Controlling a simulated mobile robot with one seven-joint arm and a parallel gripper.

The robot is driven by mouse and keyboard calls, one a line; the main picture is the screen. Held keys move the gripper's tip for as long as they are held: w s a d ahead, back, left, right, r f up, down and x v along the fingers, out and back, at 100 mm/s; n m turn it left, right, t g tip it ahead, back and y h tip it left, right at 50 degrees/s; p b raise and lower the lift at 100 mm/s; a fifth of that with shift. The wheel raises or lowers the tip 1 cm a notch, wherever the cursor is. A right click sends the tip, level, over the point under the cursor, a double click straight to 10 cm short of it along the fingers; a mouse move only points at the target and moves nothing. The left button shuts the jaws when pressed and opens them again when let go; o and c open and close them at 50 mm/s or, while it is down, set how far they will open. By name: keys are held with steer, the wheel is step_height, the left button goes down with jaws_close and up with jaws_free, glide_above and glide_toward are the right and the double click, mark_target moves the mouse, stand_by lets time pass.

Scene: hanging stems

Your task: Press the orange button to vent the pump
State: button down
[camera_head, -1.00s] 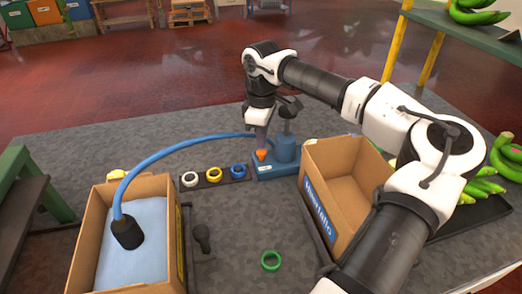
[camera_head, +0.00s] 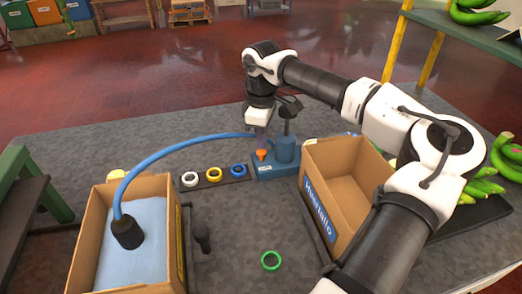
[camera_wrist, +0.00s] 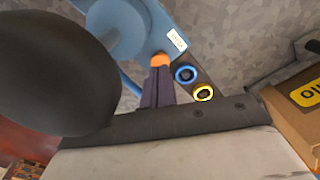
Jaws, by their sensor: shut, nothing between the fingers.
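The orange button (camera_head: 261,155) sits on the blue pump base (camera_head: 264,171), beside the pump's blue round body (camera_head: 287,150). My gripper (camera_head: 262,145) is shut and empty, pointing down just above the button. In the wrist view, the dark fingers (camera_wrist: 158,70) are together and their tips overlap the lower edge of the orange button (camera_wrist: 160,60). I cannot tell whether they touch it or whether the button is pressed down. A blue hose (camera_head: 165,151) runs from the pump to a dark suction cup (camera_head: 127,232).
An open cardboard box (camera_head: 318,210) stands right of the pump. Another box (camera_head: 178,250) with a pale blue pad stands at left. A dark strip with white, yellow and blue rings (camera_head: 214,175) lies left of the pump. A green ring (camera_head: 271,260) lies in front.

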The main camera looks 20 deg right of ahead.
mark_target(262, 151)
steer(key=shift+f+b, duration=1.1)
steer(key=shift+f, duration=0.15)
steer(key=shift+r, duration=0.1)
stand_by(1.1)
step_height(262, 151, up, 8)
steer(key=p, duration=0.4)
stand_by(0.4)
